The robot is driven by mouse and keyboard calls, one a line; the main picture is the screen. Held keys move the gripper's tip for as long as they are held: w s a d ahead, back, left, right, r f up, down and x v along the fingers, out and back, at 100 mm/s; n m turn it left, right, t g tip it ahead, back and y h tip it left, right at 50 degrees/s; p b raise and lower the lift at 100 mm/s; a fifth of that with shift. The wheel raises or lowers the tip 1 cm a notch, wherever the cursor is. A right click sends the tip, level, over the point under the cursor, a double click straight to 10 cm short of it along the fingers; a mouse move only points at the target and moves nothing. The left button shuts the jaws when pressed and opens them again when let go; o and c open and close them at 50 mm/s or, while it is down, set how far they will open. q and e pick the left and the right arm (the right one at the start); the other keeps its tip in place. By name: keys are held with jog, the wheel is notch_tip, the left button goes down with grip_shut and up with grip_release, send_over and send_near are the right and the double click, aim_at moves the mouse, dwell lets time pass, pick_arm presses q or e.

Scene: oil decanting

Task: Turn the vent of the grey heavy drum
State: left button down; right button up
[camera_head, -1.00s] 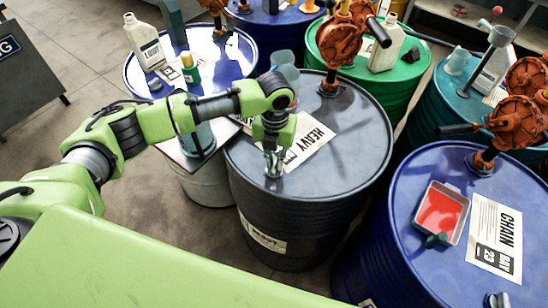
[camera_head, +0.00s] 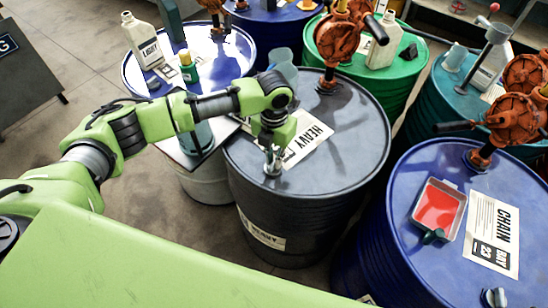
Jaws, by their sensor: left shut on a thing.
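The grey heavy drum (camera_head: 345,165) stands upright in the middle of the view, with a white HEAVY label (camera_head: 308,136) on its dark lid. Its vent (camera_head: 272,170) is a small metal fitting near the lid's front left edge. My left gripper (camera_head: 272,158) points down over the vent from the left-hand arm and is shut on it. The fingers hide most of the vent, so how far it is turned cannot be told. My right gripper is not in view.
A blue CHAIN drum (camera_head: 400,235) with a red-filled tray (camera_head: 438,207) stands to the right. Another blue drum (camera_head: 243,50) carries a LIGHT bottle (camera_head: 143,42) behind my arm. Orange pumps rise from several drums, one (camera_head: 338,42) at the grey drum's back edge.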

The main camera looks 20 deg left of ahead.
pick_arm(q)
jog(key=c, duration=2.1)
grip_release()
jog(key=shift+r, duration=0.1)
notch_tip(320, 180, up, 12)
jog(key=shift+f, duration=0.1)
jog(key=shift+d+f, duration=0.1)
